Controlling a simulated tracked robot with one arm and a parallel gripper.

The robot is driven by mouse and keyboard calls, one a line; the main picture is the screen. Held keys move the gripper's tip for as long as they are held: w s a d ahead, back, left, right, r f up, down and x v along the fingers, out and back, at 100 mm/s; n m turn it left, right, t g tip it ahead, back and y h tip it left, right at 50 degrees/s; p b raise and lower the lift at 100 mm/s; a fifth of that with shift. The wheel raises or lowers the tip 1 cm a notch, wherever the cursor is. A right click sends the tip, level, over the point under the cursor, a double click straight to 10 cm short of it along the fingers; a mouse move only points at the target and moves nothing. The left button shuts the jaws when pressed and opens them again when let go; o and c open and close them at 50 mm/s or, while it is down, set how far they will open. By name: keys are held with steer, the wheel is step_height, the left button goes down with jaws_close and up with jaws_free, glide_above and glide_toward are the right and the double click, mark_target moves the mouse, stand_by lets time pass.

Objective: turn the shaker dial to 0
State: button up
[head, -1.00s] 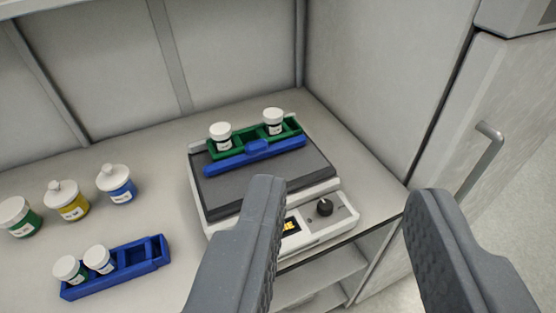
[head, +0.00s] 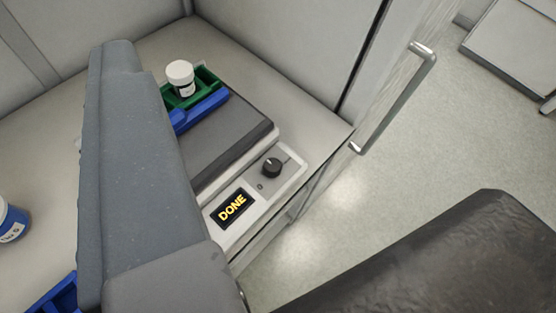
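The shaker (head: 217,145) stands on the bench with its dark platform and pale front panel in view. Its dial (head: 272,167) is a small black knob on the panel's right end, with a light pointer mark toward the upper right. The display (head: 232,207) beside it reads DONE in yellow. My gripper (head: 302,122) is open and empty, its fingers wide apart on the left and lower right. The dial shows in the gap between them, and neither finger appears to touch it. The left finger hides part of the shaker's left side.
A green rack (head: 207,83) with a white-capped jar (head: 181,76) and a blue rack (head: 203,110) sit on the platform. A blue-labelled jar (head: 12,222) and another blue rack (head: 52,298) show at left. A door handle (head: 398,95) juts out right of the bench; floor lies beyond.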

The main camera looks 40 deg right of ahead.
steer(key=w+d+f+m+g+h+p, duration=0.2)
steer(key=w+d+m+g+p, duration=0.15)
steer(key=w+p, duration=0.35)
steer(key=m+g+y+p, duration=0.3)
steer(key=m+g+p, duration=0.75)
steer(key=p, duration=0.75)
glide_above(276, 165)
step_height(276, 165, down, 16)
steer(key=n, duration=0.1)
steer(key=shift+g, duration=0.4)
steer(key=f, duration=1.1)
steer(key=shift+w+a+f, duration=0.15)
steer(key=shift+a+f, duration=0.05)
steer(key=shift+f, duration=0.1)
steer(key=shift+s+f, duration=0.45)
steer(key=shift+f, duration=0.25)
steer(key=shift+o, duration=0.2)
steer(key=shift+s+f, duration=0.3)
steer(key=shift+s, duration=0.15)
steer(key=shift+w+a+f, duration=0.15)
steer(key=shift+w+f, duration=0.05)
steer(key=shift+w, duration=0.2)
steer(key=shift+w+a+f, duration=0.15)
steer(key=shift+w, duration=0.2)
steer(key=c, duration=0.8)
steer(key=shift+o, duration=0.2)
steer(key=shift+s+d+r, duration=0.1)
steer(key=shift+d+r, duration=0.2)
steer(key=shift+d, duration=0.05)
steer(key=shift+d+r, duration=0.1)
